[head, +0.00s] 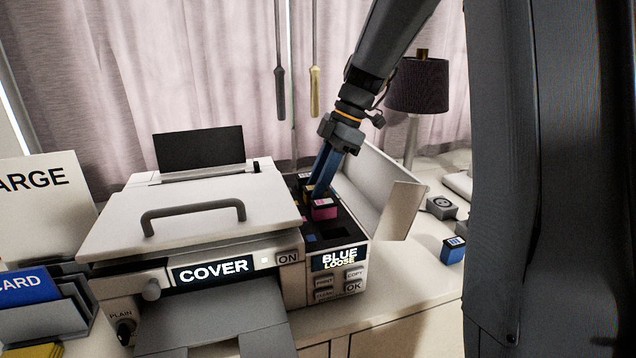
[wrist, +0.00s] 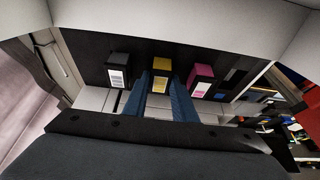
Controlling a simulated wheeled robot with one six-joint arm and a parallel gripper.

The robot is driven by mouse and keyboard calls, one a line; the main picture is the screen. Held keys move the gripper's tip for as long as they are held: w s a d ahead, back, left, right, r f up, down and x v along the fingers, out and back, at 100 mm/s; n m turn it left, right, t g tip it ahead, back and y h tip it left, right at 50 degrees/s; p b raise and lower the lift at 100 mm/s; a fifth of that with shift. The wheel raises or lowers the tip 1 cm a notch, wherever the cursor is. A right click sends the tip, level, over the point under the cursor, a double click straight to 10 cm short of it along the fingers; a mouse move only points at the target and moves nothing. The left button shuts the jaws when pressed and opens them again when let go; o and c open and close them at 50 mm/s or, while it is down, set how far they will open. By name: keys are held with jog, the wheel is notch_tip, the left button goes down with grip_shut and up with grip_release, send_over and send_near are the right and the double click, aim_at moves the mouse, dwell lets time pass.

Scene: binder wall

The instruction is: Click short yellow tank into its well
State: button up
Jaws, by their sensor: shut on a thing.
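The yellow tank (wrist: 161,82) stands in the printer's open ink bay, between a black tank (wrist: 118,73) and a magenta tank (wrist: 201,79). My gripper (wrist: 160,78) is shut on the yellow tank, with one blue finger along each side of it. In the head view my gripper (head: 316,190) reaches down into the bay behind the magenta tank (head: 324,209), and the yellow tank is mostly hidden there. I cannot tell how deep it sits in its well.
The well nearest the printer's front looks empty. A blue tank (head: 453,250) stands on the table to the right. The printer's screen (head: 339,258) reads "BLUE LOOSE". The raised bay lid (head: 375,190) stands right of my gripper; the scanner cover (head: 185,215) is at left.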

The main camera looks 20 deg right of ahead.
jog(key=o, duration=1.1)
jog(key=b+v, duration=0.2)
jog(key=v, duration=0.5)
jog(key=shift+d+r, duration=0.2)
jog(key=shift+r, duration=0.15)
